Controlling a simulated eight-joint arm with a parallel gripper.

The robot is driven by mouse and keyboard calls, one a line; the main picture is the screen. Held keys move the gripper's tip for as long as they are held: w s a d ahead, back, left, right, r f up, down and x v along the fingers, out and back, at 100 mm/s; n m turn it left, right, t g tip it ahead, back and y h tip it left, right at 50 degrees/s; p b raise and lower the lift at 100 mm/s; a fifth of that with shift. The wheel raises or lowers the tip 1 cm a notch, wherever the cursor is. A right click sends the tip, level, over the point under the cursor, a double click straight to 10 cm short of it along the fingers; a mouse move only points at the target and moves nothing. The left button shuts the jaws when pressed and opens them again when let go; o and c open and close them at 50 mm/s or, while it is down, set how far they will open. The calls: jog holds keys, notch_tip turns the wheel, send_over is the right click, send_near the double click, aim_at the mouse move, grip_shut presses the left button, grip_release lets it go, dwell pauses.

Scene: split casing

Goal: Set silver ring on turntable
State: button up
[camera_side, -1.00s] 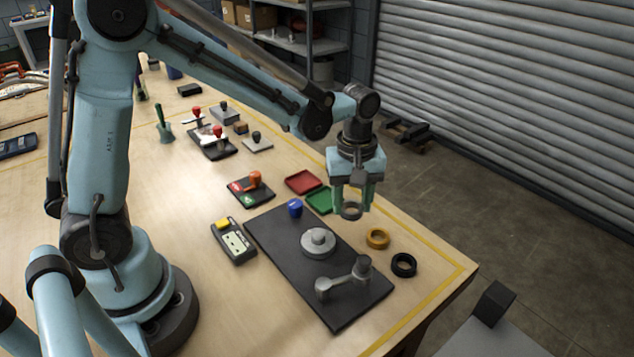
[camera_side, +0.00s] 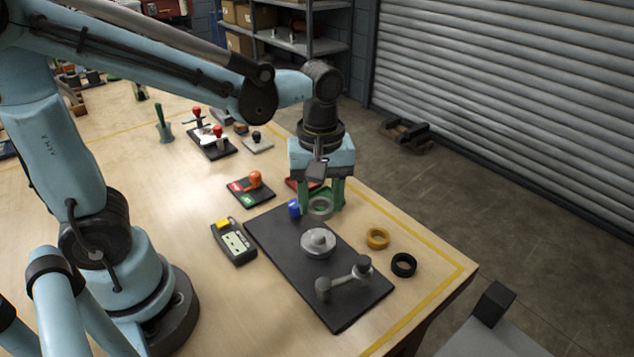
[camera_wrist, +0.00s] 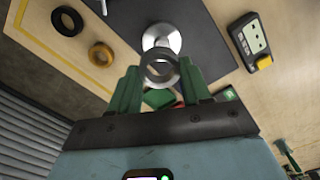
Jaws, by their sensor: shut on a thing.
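My gripper (camera_side: 321,207) is shut on the silver ring (camera_side: 320,208), with its green fingers on either side of it. The ring is held in the air, just behind the turntable in the side view. In the wrist view the ring (camera_wrist: 160,68) sits between the fingertips and overlaps the turntable (camera_wrist: 165,37). The turntable (camera_side: 318,243) is a round grey disc with a raised hub, on the dark base plate (camera_side: 280,262). Nothing rests around the hub.
A crank-like grey arm (camera_side: 343,281) stands on the plate's front part. A blue knob (camera_side: 294,208) is at the plate's back edge. An orange ring (camera_side: 378,238) and a black ring (camera_side: 404,264) lie to the right. A yellow-buttoned box (camera_side: 233,241) lies to the left.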

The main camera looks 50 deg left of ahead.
aim_at(318, 234)
jog(key=shift+a+f, duration=0.15)
jog(key=shift+a, duration=0.05)
jog(key=shift+f, duration=2.45)
jog(key=shift+f, duration=0.8)
jog(key=o, duration=1.6)
jog(key=shift+r, duration=3.55)
